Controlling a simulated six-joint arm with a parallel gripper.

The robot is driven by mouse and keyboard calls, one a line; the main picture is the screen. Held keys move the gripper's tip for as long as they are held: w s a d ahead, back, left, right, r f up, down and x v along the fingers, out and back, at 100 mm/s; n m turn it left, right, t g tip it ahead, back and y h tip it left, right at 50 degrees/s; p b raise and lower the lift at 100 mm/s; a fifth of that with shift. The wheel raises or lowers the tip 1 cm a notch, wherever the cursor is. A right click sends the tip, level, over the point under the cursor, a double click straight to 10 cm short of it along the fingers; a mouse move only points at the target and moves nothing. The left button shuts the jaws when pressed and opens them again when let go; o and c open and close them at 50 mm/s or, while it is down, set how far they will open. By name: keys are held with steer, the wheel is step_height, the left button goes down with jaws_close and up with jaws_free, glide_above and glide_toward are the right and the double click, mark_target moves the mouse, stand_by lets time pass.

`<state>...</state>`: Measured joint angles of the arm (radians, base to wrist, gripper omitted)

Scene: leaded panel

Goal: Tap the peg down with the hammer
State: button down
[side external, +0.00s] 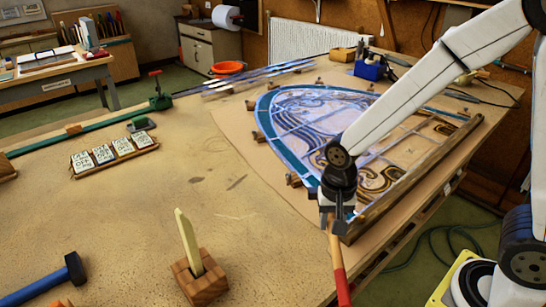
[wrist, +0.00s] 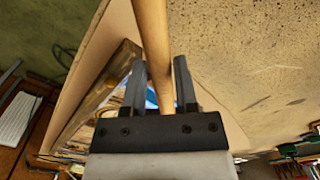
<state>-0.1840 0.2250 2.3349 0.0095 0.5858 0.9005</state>
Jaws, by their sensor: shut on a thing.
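The pale yellow peg (side external: 187,240) stands in a small wooden block (side external: 203,285) on the near table, with much of its length above the block and its top leaning slightly left. A hammer (side external: 48,282) with a dark head and blue handle lies at the lower left. My gripper (side external: 337,218) is right of the peg, near the table's right edge. It is shut on a wood-and-red tool (side external: 340,270) that hangs down past the picture's bottom; no head shows. In the wrist view its bare wooden shaft (wrist: 152,40) runs between the fingers (wrist: 163,85).
The leaded panel (side external: 300,125) lies behind my gripper, edged by a wooden batten (side external: 415,180) and small blocks. A rack of labelled tiles (side external: 115,157) sits at the left. An orange thing peeks in at the bottom left. The table between rack and peg is mostly clear.

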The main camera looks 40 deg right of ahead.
steer(key=shift+f, duration=0.3)
stand_by(0.4)
steer(key=shift+f, duration=1.45)
steer(key=shift+r, duration=1.3)
steer(key=shift+f, duration=0.1)
steer(key=shift+f, duration=1.45)
